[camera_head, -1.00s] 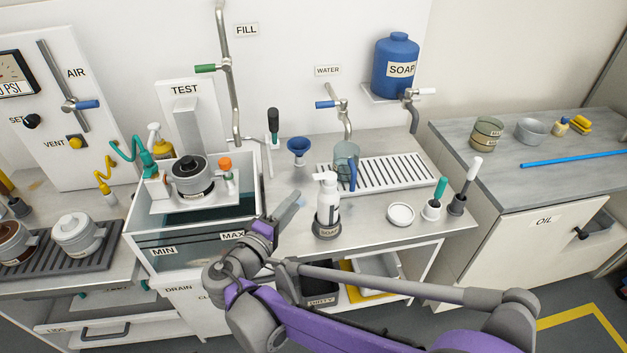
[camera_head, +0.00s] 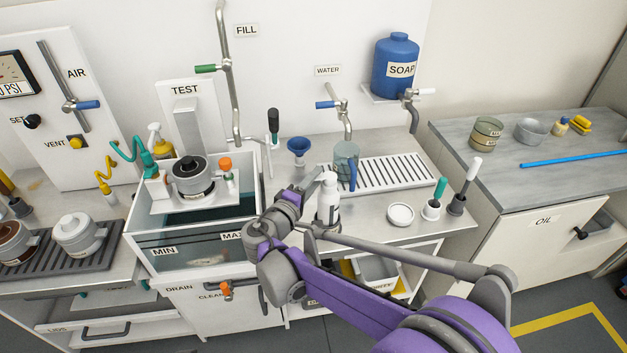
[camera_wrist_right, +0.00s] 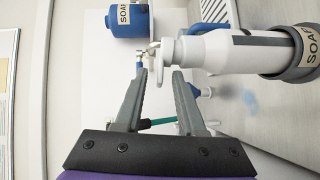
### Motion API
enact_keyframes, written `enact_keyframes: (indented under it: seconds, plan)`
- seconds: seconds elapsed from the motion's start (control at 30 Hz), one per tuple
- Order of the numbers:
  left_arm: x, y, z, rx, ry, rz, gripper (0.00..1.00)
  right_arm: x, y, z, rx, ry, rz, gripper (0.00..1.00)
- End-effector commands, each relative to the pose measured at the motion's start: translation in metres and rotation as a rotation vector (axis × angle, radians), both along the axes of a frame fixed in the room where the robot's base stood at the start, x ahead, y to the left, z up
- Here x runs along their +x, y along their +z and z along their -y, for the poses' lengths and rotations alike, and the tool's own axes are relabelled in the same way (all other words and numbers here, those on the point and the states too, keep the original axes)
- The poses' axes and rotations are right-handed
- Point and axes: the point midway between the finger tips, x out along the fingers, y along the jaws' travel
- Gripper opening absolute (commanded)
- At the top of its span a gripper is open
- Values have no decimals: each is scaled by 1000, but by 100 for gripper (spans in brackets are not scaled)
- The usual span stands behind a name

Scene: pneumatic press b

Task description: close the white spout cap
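A white bottle (camera_head: 328,212) stands on the counter in front of the drain rack, in a grey holder labelled SOAP. Its white spout cap (camera_head: 329,179) is at the top and also shows in the right wrist view (camera_wrist_right: 167,50). My right gripper (camera_head: 314,178) is just left of the bottle's top. In the right wrist view my right gripper (camera_wrist_right: 164,76) is open, with its two fingers apart and the spout cap just past the fingertips. I cannot tell whether the fingers touch it. My arm hides the lower bottle in the head view. My left gripper is not in view.
A glass jug (camera_head: 345,162) stands behind the bottle by the drain rack (camera_head: 400,172). A blue funnel (camera_head: 298,146) is behind my right gripper. A round white dish (camera_head: 400,214) is to the right. The water bath (camera_head: 187,245) is to the left.

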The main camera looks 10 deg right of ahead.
Motion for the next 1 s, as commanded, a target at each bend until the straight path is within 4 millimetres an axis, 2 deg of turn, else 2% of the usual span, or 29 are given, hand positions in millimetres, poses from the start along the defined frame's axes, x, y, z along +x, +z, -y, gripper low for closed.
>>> enact_keyframes:
  seconds: [0.03,0.2,0.23,0.53,0.77,0.93,0.97,1.0]
  plan:
    - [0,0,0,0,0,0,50,0,0,0,0,0,0,33]
    - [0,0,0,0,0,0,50,0,0,0,0,0,0,3]
    - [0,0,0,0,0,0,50,0,0,0,0,0,0,0]
    - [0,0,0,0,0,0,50,0,0,0,-1,0,0,0]
    - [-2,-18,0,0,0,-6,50,-1,-12,-2,-117,0,18,0]
    - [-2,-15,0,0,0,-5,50,-1,-8,-2,-117,0,18,0]
    - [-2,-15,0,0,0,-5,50,-1,-8,-2,-117,0,18,13]
    - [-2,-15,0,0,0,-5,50,0,-8,-2,-117,0,18,20]
